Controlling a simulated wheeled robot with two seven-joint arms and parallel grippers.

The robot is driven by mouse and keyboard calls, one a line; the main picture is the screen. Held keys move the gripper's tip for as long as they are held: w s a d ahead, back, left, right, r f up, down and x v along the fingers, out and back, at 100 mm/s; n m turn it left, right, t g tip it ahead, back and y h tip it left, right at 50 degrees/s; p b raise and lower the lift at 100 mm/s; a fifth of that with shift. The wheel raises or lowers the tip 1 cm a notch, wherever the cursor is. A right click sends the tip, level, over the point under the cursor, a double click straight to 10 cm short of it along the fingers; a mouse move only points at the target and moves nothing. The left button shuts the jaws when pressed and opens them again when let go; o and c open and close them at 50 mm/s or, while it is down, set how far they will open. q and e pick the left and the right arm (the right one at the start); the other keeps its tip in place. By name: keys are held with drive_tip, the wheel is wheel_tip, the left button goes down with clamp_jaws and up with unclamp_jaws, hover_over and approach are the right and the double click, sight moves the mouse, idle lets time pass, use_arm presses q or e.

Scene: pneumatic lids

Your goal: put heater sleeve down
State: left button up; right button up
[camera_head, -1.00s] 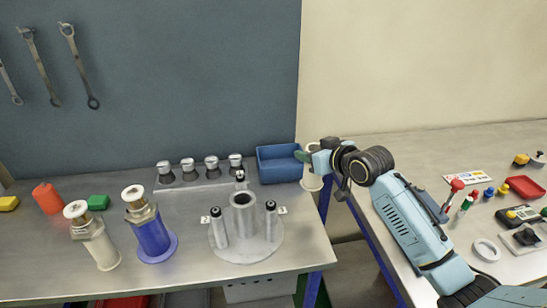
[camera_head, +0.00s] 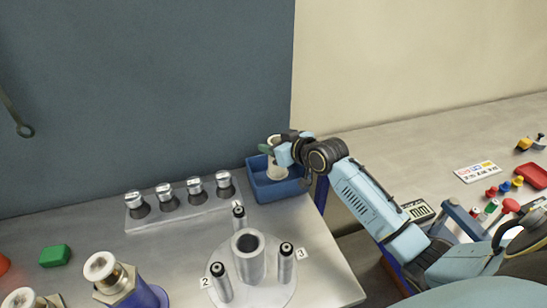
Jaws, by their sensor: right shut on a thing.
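The heater sleeve, which I take to be the small cream cylinder (camera_head: 277,168), hangs upright from my right gripper (camera_head: 270,148). My right gripper is shut on it at its upper end, which the fingers partly hide. The sleeve is over the blue bin (camera_head: 292,190) at the back right of the steel table, and its lower end appears within the bin's outline. I cannot tell whether it touches the bin's floor. My left gripper is not in view.
A round plate (camera_head: 285,294) with a central tube (camera_head: 248,256) and several numbered posts stands in front of the bin. A rack (camera_head: 205,206) of metal caps is to its left. A blue-bodied cylinder (camera_head: 148,297) is front left. A second bench (camera_head: 410,165) lies right.

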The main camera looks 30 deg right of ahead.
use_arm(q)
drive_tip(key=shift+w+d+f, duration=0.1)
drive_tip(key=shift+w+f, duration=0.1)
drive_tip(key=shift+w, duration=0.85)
use_arm(e)
drive_tip(key=shift+w+f, duration=0.1)
drive_tip(key=shift+f, duration=1.85)
use_arm(q)
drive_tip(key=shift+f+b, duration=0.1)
drive_tip(key=shift+b, duration=0.2)
use_arm(e)
drive_tip(key=shift+f, duration=0.1)
drive_tip(key=o, duration=1.1)
drive_tip(key=shift+c, duration=0.2)
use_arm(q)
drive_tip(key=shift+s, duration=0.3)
use_arm(e)
drive_tip(key=shift+s+r, duration=0.2)
drive_tip(key=shift+r, duration=0.05)
use_arm(q)
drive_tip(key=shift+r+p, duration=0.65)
drive_tip(key=shift+p, duration=0.05)
use_arm(e)
drive_tip(key=v, duration=1.1)
drive_tip(key=shift+s, duration=0.3)
drive_tip(key=shift+d, duration=0.1)
